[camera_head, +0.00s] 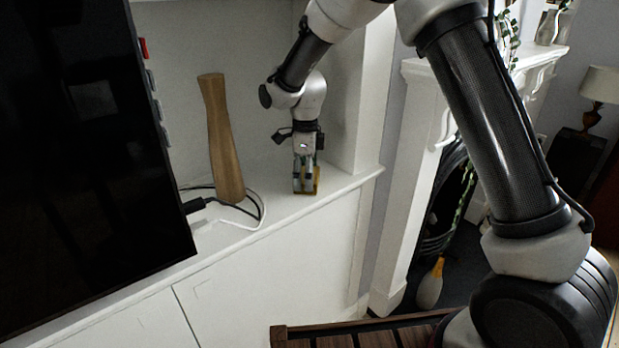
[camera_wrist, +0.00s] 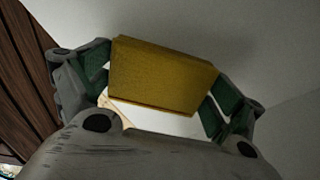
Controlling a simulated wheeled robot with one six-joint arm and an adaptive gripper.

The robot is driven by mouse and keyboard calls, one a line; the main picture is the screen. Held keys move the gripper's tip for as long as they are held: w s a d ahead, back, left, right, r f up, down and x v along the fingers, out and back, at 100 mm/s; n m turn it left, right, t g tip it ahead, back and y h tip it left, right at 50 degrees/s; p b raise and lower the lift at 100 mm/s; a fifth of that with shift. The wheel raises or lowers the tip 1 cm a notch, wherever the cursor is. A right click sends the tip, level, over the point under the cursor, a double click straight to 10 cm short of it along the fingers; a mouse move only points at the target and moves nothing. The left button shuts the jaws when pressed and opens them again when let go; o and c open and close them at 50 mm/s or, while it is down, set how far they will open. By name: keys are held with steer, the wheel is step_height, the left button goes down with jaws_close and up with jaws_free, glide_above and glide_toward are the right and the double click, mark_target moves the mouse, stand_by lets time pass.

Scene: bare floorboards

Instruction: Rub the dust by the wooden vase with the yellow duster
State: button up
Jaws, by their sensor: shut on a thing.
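The yellow duster (camera_wrist: 160,75) is a flat yellow block held between the two fingers of my gripper (camera_wrist: 165,90) in the wrist view. In the head view my gripper (camera_head: 306,180) points down at the white cabinet top, shut on the duster (camera_head: 317,181), of which only a small yellow part shows. The duster is at or very close to the surface; I cannot tell if it touches. The tall wooden vase (camera_head: 224,145) stands on the cabinet top to the left of my gripper, with a gap between them. I cannot make out any dust.
A black screen (camera_head: 80,150) stands at the left. Black and white cables (camera_head: 258,212) lie around the vase's foot. The white cabinet top (camera_head: 285,207) ends at a front edge close to my gripper. A white wall pillar (camera_head: 352,110) rises behind and to the right.

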mark_target(279, 166)
steer(key=shift+w+a, duration=0.55)
steer(key=shift+w, duration=0.25)
steer(key=shift+w+a, duration=0.55)
steer(key=shift+w, duration=0.3)
steer(key=shift+w+a, duration=0.55)
steer(key=shift+w, duration=0.25)
steer(key=shift+w+a+f, duration=0.1)
steer(key=shift+w+a, duration=0.45)
steer(key=shift+w, duration=0.25)
steer(key=shift+w+a, duration=0.55)
steer(key=shift+w, duration=0.25)
steer(key=shift+w+a, duration=0.5)
steer(key=shift+w, duration=0.25)
steer(key=shift+w+a, duration=0.5)
steer(key=shift+w, duration=0.25)
steer(key=shift+r, duration=3.15)
